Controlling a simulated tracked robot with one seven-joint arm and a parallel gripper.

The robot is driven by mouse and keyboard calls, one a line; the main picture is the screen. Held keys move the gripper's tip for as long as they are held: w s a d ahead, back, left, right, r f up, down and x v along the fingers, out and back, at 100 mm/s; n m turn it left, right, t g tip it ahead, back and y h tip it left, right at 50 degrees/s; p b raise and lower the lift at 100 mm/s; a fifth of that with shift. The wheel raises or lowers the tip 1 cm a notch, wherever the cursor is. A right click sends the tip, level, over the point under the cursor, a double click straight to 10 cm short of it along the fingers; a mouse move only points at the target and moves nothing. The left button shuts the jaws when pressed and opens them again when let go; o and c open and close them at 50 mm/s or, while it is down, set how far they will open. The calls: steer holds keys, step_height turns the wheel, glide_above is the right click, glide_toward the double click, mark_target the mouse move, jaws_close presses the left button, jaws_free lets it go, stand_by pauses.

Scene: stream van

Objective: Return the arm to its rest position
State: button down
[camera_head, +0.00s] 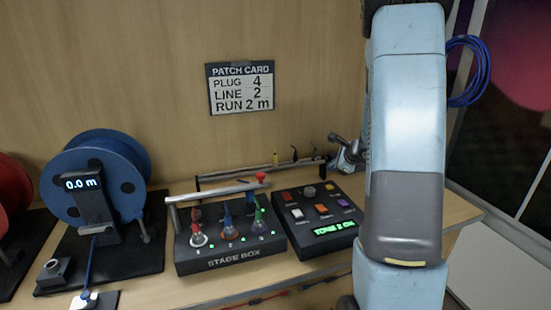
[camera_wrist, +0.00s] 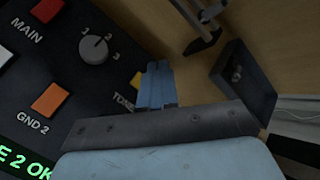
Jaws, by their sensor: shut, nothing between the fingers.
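My gripper (camera_wrist: 157,86) is shut and empty. In the wrist view its blue fingers are over the dark control box (camera_wrist: 70,85), near the yellow TONE button (camera_wrist: 136,80) and partly hiding that label. I cannot tell whether they touch the box. In the head view my arm stands large and upright at the right, hiding part of the bench behind it. The control box (camera_head: 285,222) lies left of my arm, and its green display (camera_head: 333,228) reads "TONE 2 OK". A grey knob (camera_wrist: 94,49) on it has marks 1, 2 and 3.
The stage box (camera_head: 230,257) holds several coloured plugs left of the control box. A blue cable reel (camera_head: 125,165) reads 0.0 m, and a red reel is at the left edge. A rail (camera_head: 225,175) runs behind. The patch card (camera_head: 240,88) hangs on the wall.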

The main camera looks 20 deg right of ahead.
steer(key=s+a+r+n+g+y, duration=0.1)
steer(key=s+a+r+n+y, duration=0.1)
steer(key=s+a+r+n, duration=0.55)
steer(key=s+a+r+n+g+y, duration=0.1)
steer(key=s+a+r+n, duration=0.35)
steer(key=a+r, duration=0.45)
steer(key=s+a+r+n+h, duration=0.2)
steer(key=s+n, duration=0.4)
steer(key=s, duration=0.4)
steer(key=s+a+r+n+g+h, duration=0.1)
steer(key=s+a+r+n+h, duration=0.1)
steer(key=s+n, duration=0.4)
steer(key=s+h, duration=0.1)
steer(key=s, duration=0.4)
steer(key=shift+r, duration=0.25)
stand_by(0.7)
